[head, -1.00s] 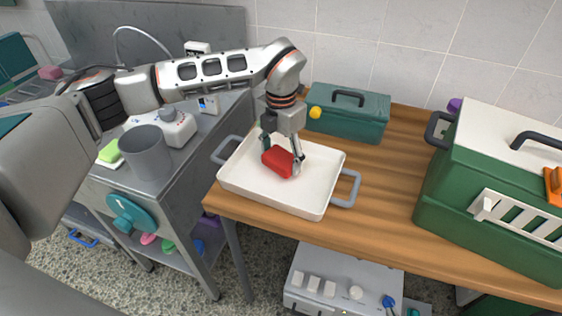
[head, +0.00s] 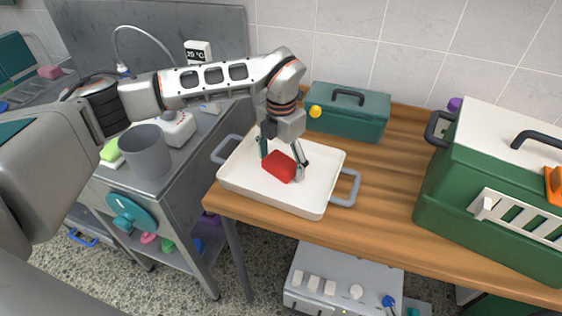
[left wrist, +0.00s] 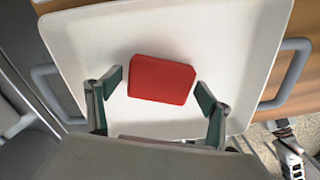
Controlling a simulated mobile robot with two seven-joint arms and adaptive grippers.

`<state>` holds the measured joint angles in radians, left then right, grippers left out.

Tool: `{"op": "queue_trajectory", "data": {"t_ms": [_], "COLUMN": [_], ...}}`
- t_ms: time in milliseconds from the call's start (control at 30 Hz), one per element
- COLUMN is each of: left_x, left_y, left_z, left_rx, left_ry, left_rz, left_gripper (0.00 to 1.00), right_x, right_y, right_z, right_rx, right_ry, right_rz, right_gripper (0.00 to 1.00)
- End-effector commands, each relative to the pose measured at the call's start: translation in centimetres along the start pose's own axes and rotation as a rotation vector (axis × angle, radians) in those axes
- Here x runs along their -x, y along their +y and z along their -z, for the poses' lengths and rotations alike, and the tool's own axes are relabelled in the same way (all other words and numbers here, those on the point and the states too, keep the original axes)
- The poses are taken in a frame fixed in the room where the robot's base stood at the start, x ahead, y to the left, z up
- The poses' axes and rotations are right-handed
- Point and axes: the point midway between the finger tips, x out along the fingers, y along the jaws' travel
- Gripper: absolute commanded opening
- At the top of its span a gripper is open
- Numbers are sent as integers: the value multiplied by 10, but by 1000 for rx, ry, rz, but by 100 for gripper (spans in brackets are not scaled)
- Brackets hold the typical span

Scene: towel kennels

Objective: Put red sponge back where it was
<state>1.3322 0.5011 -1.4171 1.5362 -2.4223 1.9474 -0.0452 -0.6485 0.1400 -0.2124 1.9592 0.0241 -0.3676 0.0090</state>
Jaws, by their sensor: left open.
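A red sponge (head: 279,166) lies in a white tray (head: 238,178) with grey handles on the wooden table. It also shows in the left wrist view (left wrist: 161,79), flat on the tray floor. My left gripper (head: 281,170) is open just above the tray, its fingers to either side of the sponge. In the left wrist view the fingertips (left wrist: 157,84) straddle the sponge's near part, with gaps visible beside it.
A green toolbox (head: 348,112) stands behind the tray. A green and cream kennel (head: 480,190) fills the table's right. A grey cup (head: 146,155) stands on the metal cart at the left. Bare wood lies between the tray and the kennel.

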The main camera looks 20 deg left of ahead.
Motion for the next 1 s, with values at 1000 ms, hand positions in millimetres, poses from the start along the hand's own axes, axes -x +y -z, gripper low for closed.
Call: {"op": "queue_trajectory", "data": {"t_ms": [1000], "left_x": [122], "left_y": [0], "left_z": [0], "left_rx": [0], "left_ry": [0], "left_rz": [0], "left_gripper": [80], "right_x": [-1], "right_y": [0], "right_z": [-1], "right_rx": [-1], "right_ry": [3], "right_rz": [0], "right_gripper": [0]}}
